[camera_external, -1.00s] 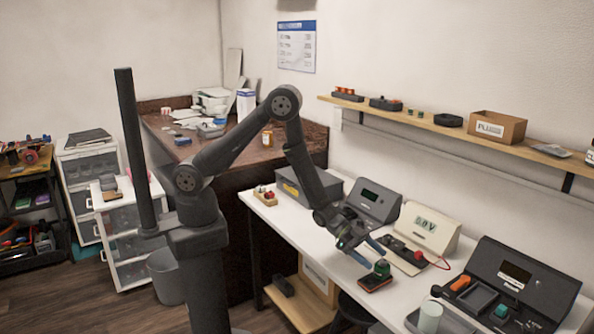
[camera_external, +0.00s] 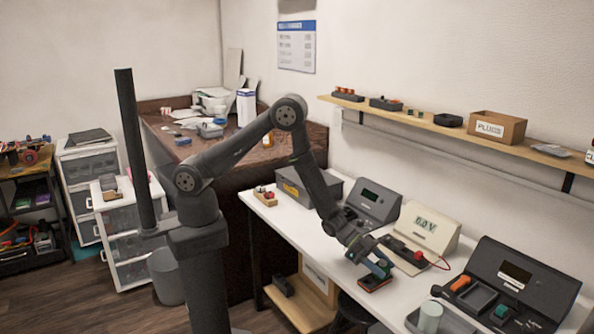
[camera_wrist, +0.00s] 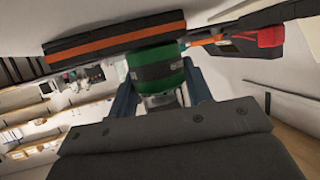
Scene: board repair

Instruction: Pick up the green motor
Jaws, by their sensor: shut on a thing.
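The green motor (camera_wrist: 157,66) is a short green and black cylinder between the two blue fingers of my gripper (camera_wrist: 160,88) in the wrist view. My gripper is shut on it. In the external view my gripper (camera_external: 378,267) is at the front edge of the white bench, and the fingers partly hide the motor. The motor's far end meets a black and orange holder (camera_wrist: 110,45); I cannot tell whether it still rests on it. The holder also shows in the external view (camera_external: 374,284), below the gripper.
A cream meter (camera_external: 430,224) with red and black leads stands behind my gripper. A dark test station (camera_external: 528,273) is to the right, and a grey toolbox (camera_external: 308,186) to the left.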

